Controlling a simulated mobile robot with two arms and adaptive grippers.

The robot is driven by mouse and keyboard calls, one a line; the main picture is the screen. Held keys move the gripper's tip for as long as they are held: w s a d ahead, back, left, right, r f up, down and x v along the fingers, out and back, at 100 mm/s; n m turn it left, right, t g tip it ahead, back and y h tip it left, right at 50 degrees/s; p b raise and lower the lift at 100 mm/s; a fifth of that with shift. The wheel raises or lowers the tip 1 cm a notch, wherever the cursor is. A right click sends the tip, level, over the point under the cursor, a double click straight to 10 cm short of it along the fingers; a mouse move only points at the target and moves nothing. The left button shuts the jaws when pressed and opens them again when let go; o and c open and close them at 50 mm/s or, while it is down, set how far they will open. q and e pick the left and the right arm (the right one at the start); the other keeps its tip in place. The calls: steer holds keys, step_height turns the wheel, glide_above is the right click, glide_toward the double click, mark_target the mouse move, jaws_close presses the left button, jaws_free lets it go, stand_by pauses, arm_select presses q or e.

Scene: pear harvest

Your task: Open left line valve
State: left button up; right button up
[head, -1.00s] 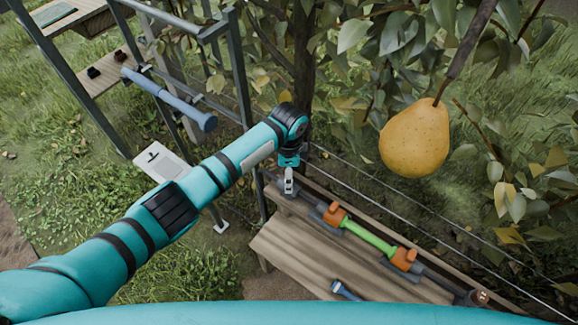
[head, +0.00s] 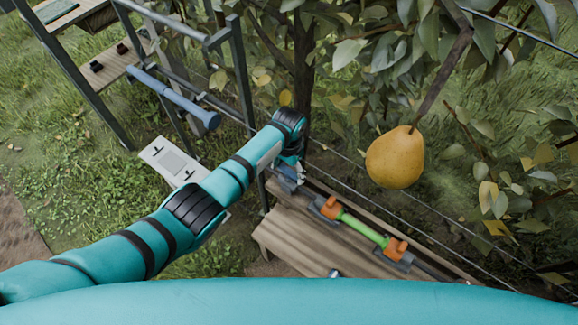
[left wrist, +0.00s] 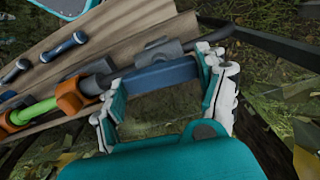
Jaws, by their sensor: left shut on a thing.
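The left line valve shows in the left wrist view as a blue handle (left wrist: 162,75) on a dark grey pipe line that lies along a wooden bench. The two pale fingers of my left gripper (left wrist: 165,97) stand at either end of this handle, shut on it. In the head view my left gripper (head: 297,174) is at the far left end of the line, mostly hidden by its own wrist. A little of the blue handle (head: 286,184) shows beside it. My right gripper is in neither view.
The bench (head: 290,240) carries the line with two orange fittings (head: 330,208) and a green piece (head: 361,228). Small blue-and-grey tools (left wrist: 64,46) lie on it. A pear (head: 395,158) hangs to the right. Wires, leaves and a metal frame (head: 240,75) stand close by.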

mark_target(289, 171)
arm_select(q)
steer(key=shift+n, duration=0.7)
steer(key=o, duration=1.2)
steer(key=shift+r, duration=0.15)
step_height(289, 171, up, 12)
